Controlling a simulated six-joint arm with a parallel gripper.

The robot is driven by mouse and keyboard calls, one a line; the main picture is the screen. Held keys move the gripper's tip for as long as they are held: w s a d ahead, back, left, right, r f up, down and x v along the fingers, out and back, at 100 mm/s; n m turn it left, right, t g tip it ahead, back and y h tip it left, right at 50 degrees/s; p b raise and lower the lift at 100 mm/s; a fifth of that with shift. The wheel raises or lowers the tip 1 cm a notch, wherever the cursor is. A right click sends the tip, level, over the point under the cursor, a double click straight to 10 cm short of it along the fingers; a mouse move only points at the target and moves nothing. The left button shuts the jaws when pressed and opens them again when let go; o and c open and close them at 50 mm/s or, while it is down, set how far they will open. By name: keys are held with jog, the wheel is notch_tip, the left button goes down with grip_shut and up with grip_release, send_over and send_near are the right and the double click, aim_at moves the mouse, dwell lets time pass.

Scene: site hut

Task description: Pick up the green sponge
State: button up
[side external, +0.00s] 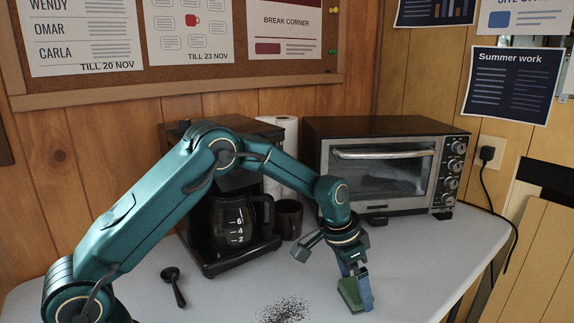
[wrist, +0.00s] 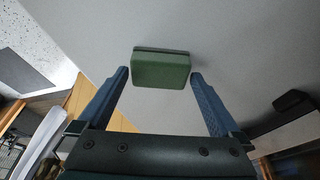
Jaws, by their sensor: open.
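The green sponge (wrist: 160,71) lies on the light grey table, a small block with a darker strip along its far edge in the wrist view. In the side view the sponge (side external: 350,294) is partly hidden behind a finger of my gripper. My gripper (wrist: 160,76) is open, with one blue finger to the left of the sponge and one to the right. Small gaps show between the sponge and both fingertips. In the side view my gripper (side external: 359,288) points down, low over the table at the sponge.
A toaster oven (side external: 390,165) stands behind my gripper. A coffee maker (side external: 225,215) with a glass pot and a dark mug (side external: 288,219) are to its left. A black scoop (side external: 174,285) and spilled dark grounds (side external: 285,310) lie on the table (side external: 440,255). The table is clear right of the sponge.

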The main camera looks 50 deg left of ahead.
aim_at(354, 288)
jog(key=shift+f, duration=0.1)
jog(key=c, duration=1)
notch_tip(354, 288, up, 10)
